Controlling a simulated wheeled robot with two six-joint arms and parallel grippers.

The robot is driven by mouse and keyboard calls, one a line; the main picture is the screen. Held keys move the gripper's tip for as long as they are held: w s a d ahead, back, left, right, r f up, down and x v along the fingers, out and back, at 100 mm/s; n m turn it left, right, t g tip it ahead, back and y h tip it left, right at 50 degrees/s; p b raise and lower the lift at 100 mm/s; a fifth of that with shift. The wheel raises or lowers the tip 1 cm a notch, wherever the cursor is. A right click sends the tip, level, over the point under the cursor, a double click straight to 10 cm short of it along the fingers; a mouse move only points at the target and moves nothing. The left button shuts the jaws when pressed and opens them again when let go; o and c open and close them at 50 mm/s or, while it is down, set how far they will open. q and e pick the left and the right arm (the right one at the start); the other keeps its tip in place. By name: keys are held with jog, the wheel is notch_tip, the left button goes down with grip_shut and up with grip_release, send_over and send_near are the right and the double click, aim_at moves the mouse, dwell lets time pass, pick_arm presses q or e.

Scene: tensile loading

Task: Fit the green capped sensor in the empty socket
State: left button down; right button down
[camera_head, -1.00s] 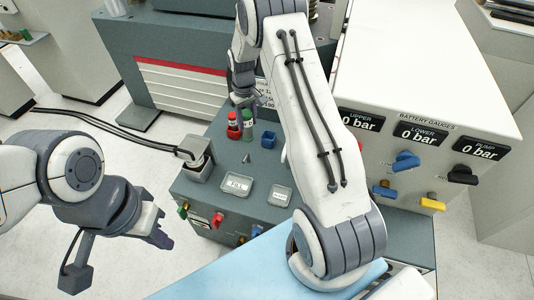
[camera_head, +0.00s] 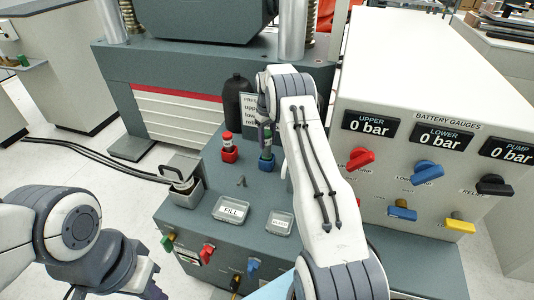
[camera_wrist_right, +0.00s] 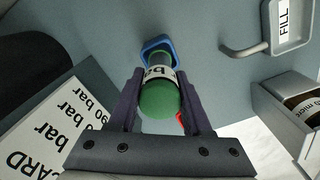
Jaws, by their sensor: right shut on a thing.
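The green capped sensor (camera_wrist_right: 159,98) is upright between the two fingers of my right gripper (camera_wrist_right: 160,82), which is shut on it; the gripper also shows in the head view (camera_head: 265,128). The sensor's lower end is at the blue socket (camera_wrist_right: 157,45), which also shows in the head view (camera_head: 267,161). The end lines up with the socket opening, but I cannot tell how deep it sits. A red capped sensor (camera_head: 228,140) stands in a red socket (camera_head: 229,155) to the left. My left gripper (camera_head: 150,292) is at the bottom edge, mostly cut off.
A dark bottle (camera_head: 237,100) and a printed card (camera_wrist_right: 45,135) stand close to the sockets. A grey peg (camera_head: 241,181), a FILL lid (camera_head: 231,209) and a smaller lid (camera_head: 280,222) are in front. The gauge panel (camera_head: 420,130) rises to the right.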

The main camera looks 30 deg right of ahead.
aim_at(267, 149)
jog(key=shift+f, duration=2.15)
jog(key=shift+f, duration=0.2)
jog(key=shift+c, duration=1.7)
grip_release()
jog(key=shift+r, duration=0.1)
